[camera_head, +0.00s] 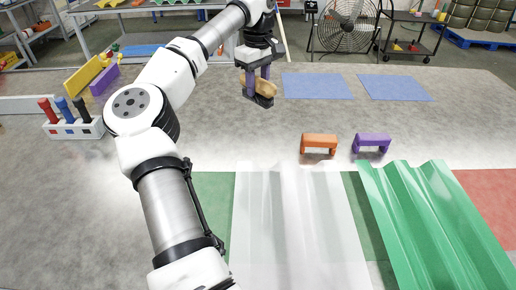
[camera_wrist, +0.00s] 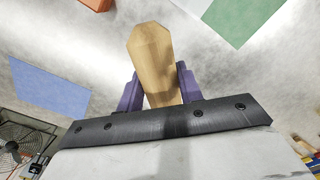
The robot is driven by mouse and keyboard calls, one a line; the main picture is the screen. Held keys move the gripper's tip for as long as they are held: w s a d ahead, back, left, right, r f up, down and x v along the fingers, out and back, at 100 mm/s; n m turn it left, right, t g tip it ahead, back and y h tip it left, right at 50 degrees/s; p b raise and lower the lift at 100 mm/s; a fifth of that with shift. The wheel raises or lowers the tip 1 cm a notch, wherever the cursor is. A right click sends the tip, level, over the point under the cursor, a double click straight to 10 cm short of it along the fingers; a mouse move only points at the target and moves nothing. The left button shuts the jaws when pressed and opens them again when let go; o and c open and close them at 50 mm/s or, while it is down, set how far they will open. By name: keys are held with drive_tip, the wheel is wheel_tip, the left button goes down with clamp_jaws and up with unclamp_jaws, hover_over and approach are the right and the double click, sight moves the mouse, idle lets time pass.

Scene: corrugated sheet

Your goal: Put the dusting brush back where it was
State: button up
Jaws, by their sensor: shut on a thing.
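The dusting brush, with a tan wooden body (camera_head: 267,87) and a dark underside, is between the purple fingers of my gripper (camera_head: 257,84) in the head view. In the wrist view, the wooden part (camera_wrist: 152,55) stands out between the two purple fingers of my gripper (camera_wrist: 159,90), which are shut on it. The brush is over the back middle of the grey table, just left of a blue square mat (camera_head: 317,86). I cannot tell whether its underside touches the table. My gripper hides part of it.
A second blue mat (camera_head: 394,88) lies to the right. Orange (camera_head: 319,143) and purple (camera_head: 372,141) blocks stand behind the clear (camera_head: 290,230) and green (camera_head: 440,225) corrugated sheets. A white rack (camera_head: 73,129) with coloured-handled tools is at left, near yellow (camera_head: 88,75) and purple (camera_head: 104,80) pieces.

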wheel_tip(320, 180, down, 19)
drive_tip(key=p, duration=0.3)
drive_tip(key=shift+f, duration=0.1)
drive_tip(key=shift+f, duration=0.2)
drive_tip(key=o, duration=1)
drive_tip(key=shift+o, duration=0.2)
drive_tip(key=shift+r, duration=0.2)
wheel_tip(320, 180, up, 12)
drive_tip(key=b, duration=0.2)
drive_tip(key=shift+b, duration=0.4)
